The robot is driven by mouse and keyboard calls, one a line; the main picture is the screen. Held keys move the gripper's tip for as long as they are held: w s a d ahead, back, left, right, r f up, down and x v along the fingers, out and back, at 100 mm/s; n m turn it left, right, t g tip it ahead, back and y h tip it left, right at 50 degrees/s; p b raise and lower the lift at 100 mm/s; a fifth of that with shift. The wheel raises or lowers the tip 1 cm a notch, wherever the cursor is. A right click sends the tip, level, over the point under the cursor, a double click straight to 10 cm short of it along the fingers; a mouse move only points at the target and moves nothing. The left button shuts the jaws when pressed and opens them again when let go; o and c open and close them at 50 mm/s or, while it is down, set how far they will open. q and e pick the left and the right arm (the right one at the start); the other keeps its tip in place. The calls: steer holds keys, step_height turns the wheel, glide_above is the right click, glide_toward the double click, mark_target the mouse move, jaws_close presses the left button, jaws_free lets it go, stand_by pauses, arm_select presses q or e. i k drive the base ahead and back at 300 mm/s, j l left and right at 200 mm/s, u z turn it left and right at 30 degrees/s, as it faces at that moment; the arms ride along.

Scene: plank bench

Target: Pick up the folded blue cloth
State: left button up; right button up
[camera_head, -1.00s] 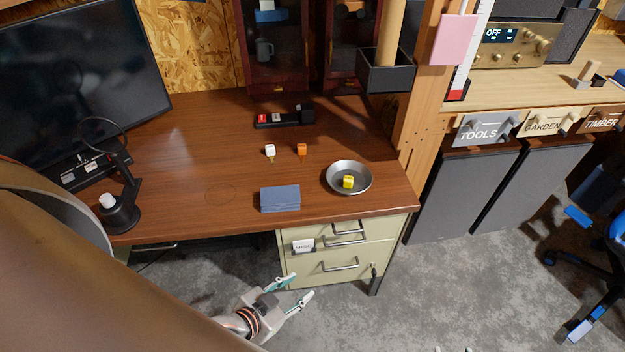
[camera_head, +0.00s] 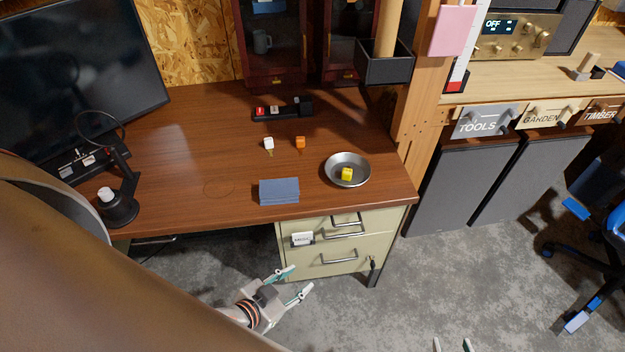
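The folded blue cloth (camera_head: 279,191) lies flat on the brown desk (camera_head: 225,150), close to its front edge. My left gripper (camera_head: 296,281) is open and empty, in front of the desk, below the cloth in the picture and apart from it. Only the fingertips of my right gripper (camera_head: 453,346) show at the bottom edge of the head view. They are spread apart, with nothing seen between them.
A metal bowl (camera_head: 347,170) with a yellow block (camera_head: 347,174) stands right of the cloth. A white block (camera_head: 268,143) and an orange block (camera_head: 300,142) stand behind it. A black lamp (camera_head: 118,205) is at left. Drawers (camera_head: 335,246) with handles are under the desk.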

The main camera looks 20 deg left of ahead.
mark_target(280, 190)
steer(key=u, duration=1.1)
